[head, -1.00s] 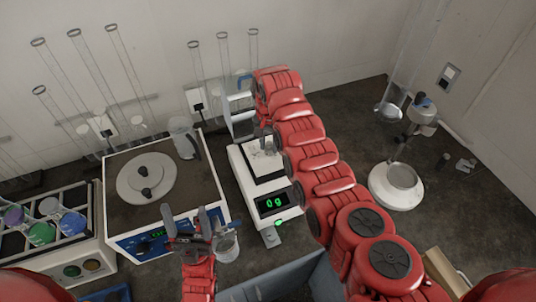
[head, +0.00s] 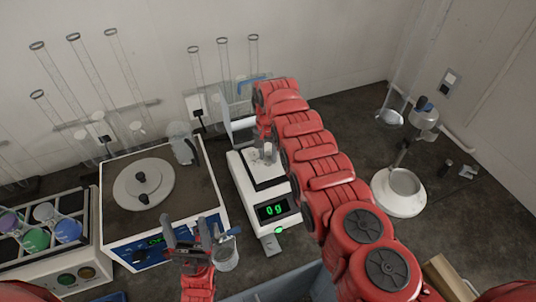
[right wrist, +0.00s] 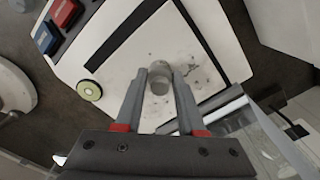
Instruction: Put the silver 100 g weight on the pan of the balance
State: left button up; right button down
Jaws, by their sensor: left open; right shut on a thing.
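The white balance (head: 243,191) stands at the middle of the bench, its green display reading 0 g. Its light, speckled pan (head: 258,171) is partly hidden by my right arm in the head view. My right gripper (head: 268,153) is over the pan, and in the right wrist view (right wrist: 160,74) it is shut on the silver weight (right wrist: 158,83). The weight is held over the pan (right wrist: 125,70); I cannot tell whether it touches it. My left gripper (head: 187,235) is open and empty in front of the shaker.
The shaker (head: 146,190) stands left of the balance, with a glass beaker (head: 227,258) beside my left gripper. A raised panel (head: 241,128) stands behind the pan. A rack with coloured bottles (head: 45,240) is at far left. A white round-based device (head: 398,195) stands right.

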aim_at(268, 153)
jog(key=c, duration=0.5)
grip_release()
jog(key=shift+f, duration=0.1)
jog(key=shift+r+p, duration=0.3)
jog(key=shift+r, duration=0.2)
notch_tip(268, 153, up, 2)
jog(key=shift+r, duration=0.1)
notch_tip(268, 153, up, 9)
jog(key=b, duration=0.3)
jog(key=shift+s, duration=0.1)
